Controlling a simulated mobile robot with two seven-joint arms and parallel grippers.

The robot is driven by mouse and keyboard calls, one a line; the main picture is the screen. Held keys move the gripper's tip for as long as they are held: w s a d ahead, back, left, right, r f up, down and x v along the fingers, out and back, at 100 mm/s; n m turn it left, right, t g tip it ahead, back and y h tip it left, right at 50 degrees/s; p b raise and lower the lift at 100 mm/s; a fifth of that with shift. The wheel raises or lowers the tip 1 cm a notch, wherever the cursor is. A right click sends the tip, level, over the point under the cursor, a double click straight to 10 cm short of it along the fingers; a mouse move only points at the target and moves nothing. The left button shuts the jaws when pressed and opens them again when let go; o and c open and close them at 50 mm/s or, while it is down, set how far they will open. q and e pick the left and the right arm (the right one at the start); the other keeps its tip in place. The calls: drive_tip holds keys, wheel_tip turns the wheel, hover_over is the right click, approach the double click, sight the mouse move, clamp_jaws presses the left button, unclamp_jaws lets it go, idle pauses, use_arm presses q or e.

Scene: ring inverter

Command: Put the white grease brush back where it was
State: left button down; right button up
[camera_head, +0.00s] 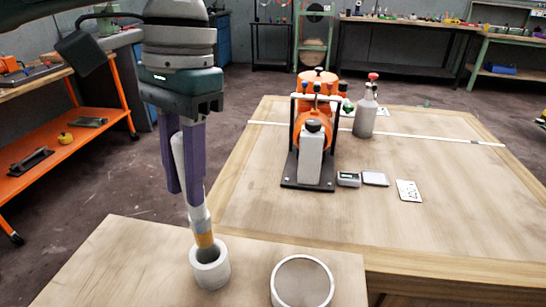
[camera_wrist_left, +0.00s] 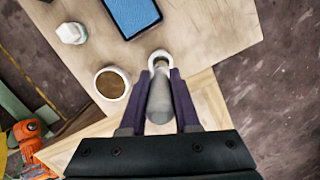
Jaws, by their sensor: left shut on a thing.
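The white grease brush (camera_head: 201,221) hangs nearly upright, slightly tilted, from my left gripper (camera_head: 183,195), which is shut on its handle. In the left wrist view, the brush (camera_wrist_left: 160,102) lies between the purple fingers (camera_wrist_left: 161,82) and points at the cup (camera_wrist_left: 158,55). My right gripper is not in view.
A wider round container (camera_head: 303,288) stands to the right of the cup. The left wrist view also shows a blue-screened tablet (camera_wrist_left: 130,14) and a white bottle (camera_wrist_left: 71,33) on this table.

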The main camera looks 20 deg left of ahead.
sight(195, 219)
use_arm(q)
wheel_tip(195, 219, down, 7)
drive_tip(key=shift+f+b, duration=0.1)
drive_tip(key=shift+b, duration=0.45)
drive_tip(key=c, duration=0.6)
unclamp_jaws()
drive_tip(key=shift+c, duration=0.2)
wheel_tip(195, 219, up, 12)
drive_tip(key=w+p, duration=0.1)
drive_tip(key=w, duration=0.1)
drive_tip(key=shift+d, duration=0.2)
